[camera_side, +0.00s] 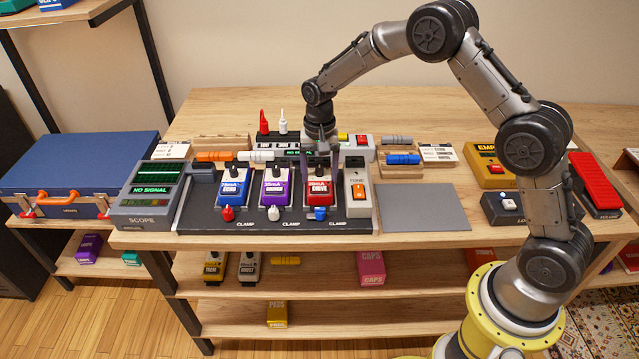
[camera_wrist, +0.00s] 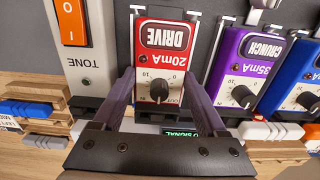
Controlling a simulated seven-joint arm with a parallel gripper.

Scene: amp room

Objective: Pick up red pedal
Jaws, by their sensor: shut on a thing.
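The red pedal (camera_side: 318,194), labelled 20mA DRIVE, sits on the dark pedal board (camera_side: 348,225), between the purple pedal and the white tone unit. In the wrist view the red pedal (camera_wrist: 162,40) is between the two fingers of my gripper (camera_wrist: 162,82). My gripper (camera_side: 321,158) reaches down from above over the pedal's back end and is shut on its sides. The pedal appears level and at about the same height as its neighbours. Its underside is hidden.
A purple CRUNCH pedal (camera_side: 276,188) and a blue ECHO pedal (camera_side: 231,187) stand to the left. The white TONE unit (camera_side: 358,195) is close on the right. A bare grey mat (camera_side: 424,207) lies further right. Wooden holders with cables stand behind.

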